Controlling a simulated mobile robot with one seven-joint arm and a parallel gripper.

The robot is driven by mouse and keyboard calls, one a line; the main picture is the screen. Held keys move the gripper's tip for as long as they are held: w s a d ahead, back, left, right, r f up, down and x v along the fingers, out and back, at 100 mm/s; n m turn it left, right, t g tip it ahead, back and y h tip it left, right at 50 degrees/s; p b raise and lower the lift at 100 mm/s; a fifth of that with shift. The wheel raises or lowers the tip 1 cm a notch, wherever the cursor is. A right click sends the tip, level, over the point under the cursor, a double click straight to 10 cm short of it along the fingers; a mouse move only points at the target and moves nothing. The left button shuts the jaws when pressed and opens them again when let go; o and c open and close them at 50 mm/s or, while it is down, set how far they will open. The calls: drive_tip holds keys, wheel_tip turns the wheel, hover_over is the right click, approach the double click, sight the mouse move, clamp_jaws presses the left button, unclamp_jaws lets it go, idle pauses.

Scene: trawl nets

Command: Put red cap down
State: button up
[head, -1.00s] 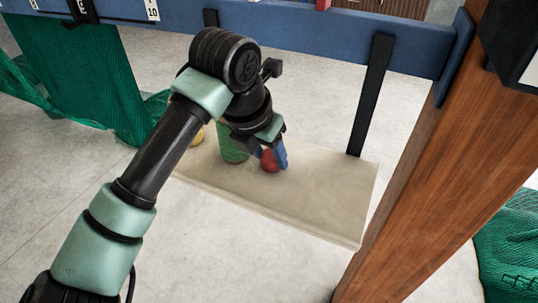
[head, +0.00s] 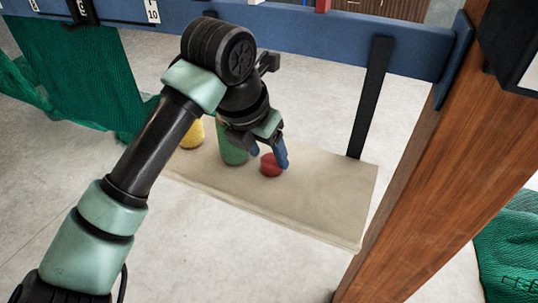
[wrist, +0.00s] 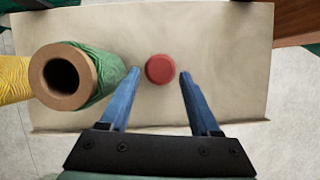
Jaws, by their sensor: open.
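The red cap (head: 270,165) sits on the beige board (head: 320,205), right of a green twine spool (head: 232,150). In the wrist view the cap (wrist: 160,69) shows as a round red disc between and slightly beyond the two blue fingertips. My gripper (head: 268,153) is open, with a gap on both sides of the cap (wrist: 158,72). In the head view the fingers partly overlap the cap's upper edge.
The green spool (wrist: 95,80) stands close to my left finger in the wrist view. A yellow spool (head: 193,134) is beyond it. A blue beam (head: 350,38) runs above the board, and a wooden post (head: 430,140) stands at right. The board's right part is clear.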

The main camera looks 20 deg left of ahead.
drive_tip(key=v, duration=0.9)
drive_tip(key=shift+r+p, duration=0.3)
drive_tip(key=shift+r, duration=0.1)
drive_tip(key=shift+s, duration=0.2)
